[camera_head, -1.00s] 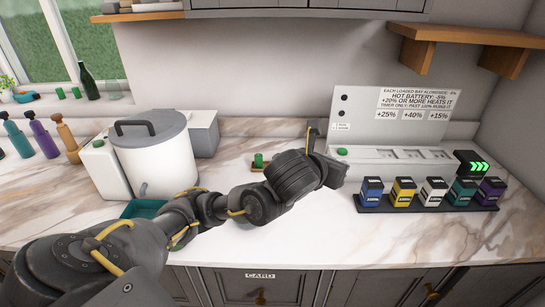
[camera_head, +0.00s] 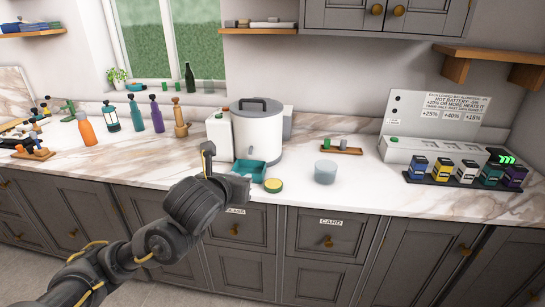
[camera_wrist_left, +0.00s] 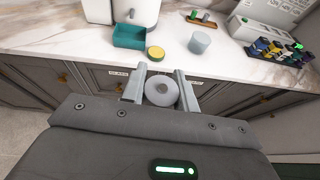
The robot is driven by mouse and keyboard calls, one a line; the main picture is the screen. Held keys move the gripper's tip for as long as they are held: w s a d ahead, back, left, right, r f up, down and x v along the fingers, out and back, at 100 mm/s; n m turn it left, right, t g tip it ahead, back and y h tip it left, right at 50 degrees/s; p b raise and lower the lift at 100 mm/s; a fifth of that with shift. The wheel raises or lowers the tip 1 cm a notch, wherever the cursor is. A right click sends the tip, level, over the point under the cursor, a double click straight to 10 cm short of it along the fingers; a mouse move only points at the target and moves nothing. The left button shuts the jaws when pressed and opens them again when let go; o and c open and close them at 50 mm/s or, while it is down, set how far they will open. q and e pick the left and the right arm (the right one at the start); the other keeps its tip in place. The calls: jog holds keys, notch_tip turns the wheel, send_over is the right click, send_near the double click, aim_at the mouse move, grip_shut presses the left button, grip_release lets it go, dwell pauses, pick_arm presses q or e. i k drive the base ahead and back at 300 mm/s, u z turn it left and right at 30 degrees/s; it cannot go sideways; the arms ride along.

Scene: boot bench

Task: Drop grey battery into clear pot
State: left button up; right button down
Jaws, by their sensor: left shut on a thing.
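My left gripper (camera_head: 240,186) hangs in front of the counter, left of the clear pot. In the left wrist view the two fingers (camera_wrist_left: 161,72) are shut on a round grey thing with a darker centre (camera_wrist_left: 161,91), seen end-on. By colour it is the grey battery; the head view does not show it clearly. The clear pot (camera_head: 325,172), a pale translucent cylinder, stands upright near the counter's front edge, apart from the gripper; it also shows in the left wrist view (camera_wrist_left: 200,43). Its inside cannot be made out. My right gripper is not in view.
A teal tray (camera_head: 249,170) and a round yellow-topped thing (camera_head: 273,185) sit left of the pot. Behind stand a white urn (camera_head: 257,135) and a wooden tray (camera_head: 340,150). A grey panel unit (camera_head: 430,153) and coloured blocks (camera_head: 466,170) stand right. Bottles stand left.

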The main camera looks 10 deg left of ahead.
aim_at(326, 179)
jog(key=z, duration=1.05)
jog(key=i, duration=1.5)
jog(key=u, duration=0.6)
